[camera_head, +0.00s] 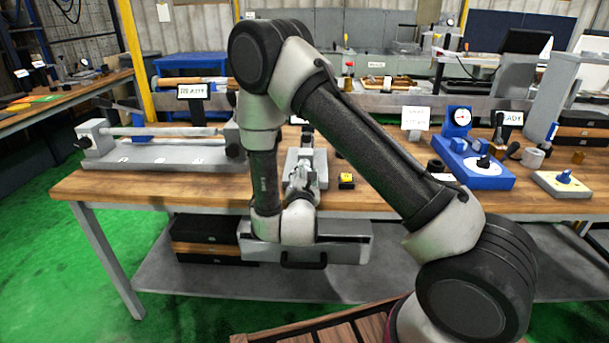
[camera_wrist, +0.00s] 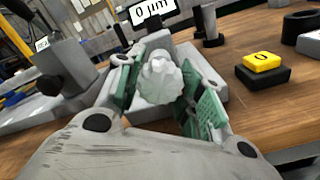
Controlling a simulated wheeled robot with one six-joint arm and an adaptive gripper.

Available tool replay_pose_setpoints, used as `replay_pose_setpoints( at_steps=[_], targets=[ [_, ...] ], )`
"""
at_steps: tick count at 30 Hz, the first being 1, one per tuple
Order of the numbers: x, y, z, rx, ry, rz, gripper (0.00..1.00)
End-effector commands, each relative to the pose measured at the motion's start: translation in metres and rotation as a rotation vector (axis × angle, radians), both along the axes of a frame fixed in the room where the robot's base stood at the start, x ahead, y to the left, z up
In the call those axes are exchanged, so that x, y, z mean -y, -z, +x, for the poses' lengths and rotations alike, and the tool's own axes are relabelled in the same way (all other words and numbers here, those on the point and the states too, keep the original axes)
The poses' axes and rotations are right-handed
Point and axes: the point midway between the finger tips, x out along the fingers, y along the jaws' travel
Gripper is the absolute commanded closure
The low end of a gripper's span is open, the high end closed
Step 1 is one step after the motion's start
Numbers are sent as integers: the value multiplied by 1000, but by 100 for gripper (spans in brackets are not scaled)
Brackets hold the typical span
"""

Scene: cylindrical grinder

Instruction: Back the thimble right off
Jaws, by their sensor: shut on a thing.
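The thimble (camera_wrist: 160,80) is a pale, scalloped knob in the middle of the wrist view. My gripper (camera_wrist: 165,88) has its green-padded fingers on either side of it and is shut on it. The thimble sits at the near end of a grey metal fixture (camera_wrist: 205,72) on the wooden bench. In the head view my gripper (camera_head: 301,180) is small at the grey fixture (camera_head: 320,160), partly behind my arm. The thimble cannot be made out there. A display (camera_wrist: 150,10) behind the fixture reads 0 µm.
A yellow button on a black base (camera_wrist: 262,62) stands right of the fixture. A long grey bench device (camera_head: 160,153) lies to the left. A blue dial gauge stand (camera_head: 470,165) is to the right. Bare bench top (camera_head: 385,190) shows between them.

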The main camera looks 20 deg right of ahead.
Motion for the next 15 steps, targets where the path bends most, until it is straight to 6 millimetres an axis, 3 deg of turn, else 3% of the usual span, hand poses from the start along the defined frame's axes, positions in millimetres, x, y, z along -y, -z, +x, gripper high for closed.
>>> replay_pose_setpoints(
  at_steps=[15],
  targets=[
    [0,2,-1,-28,-1,-67,86]
  ],
)
